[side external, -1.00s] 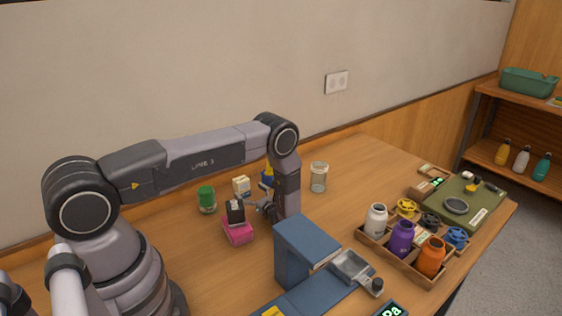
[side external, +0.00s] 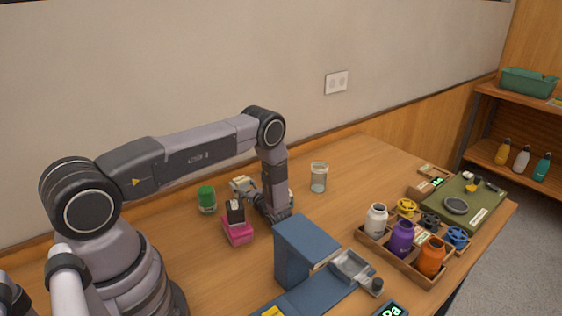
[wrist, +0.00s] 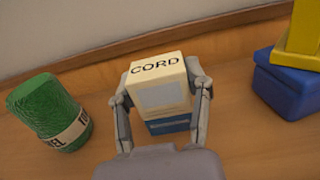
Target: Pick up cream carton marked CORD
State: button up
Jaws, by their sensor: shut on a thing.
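The cream carton marked CORD (wrist: 159,90) is in the middle of the wrist view, its lettered top facing the camera and a blue band low on its side. My gripper (wrist: 161,85) is shut on it, one finger against each side. In the side view the carton (side external: 242,184) shows behind the pink-based dark block, partly hidden by my gripper (side external: 248,197). I cannot tell whether its base is clear of the table.
A green container (side external: 206,199) stands left of the carton. A blue and yellow object (wrist: 285,80) lies to its right in the wrist view. The pink-based block (side external: 237,229) and blue stand (side external: 300,245) are in front. A glass jar (side external: 319,178) stands right.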

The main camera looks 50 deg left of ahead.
jog(key=shift+c, duration=0.9)
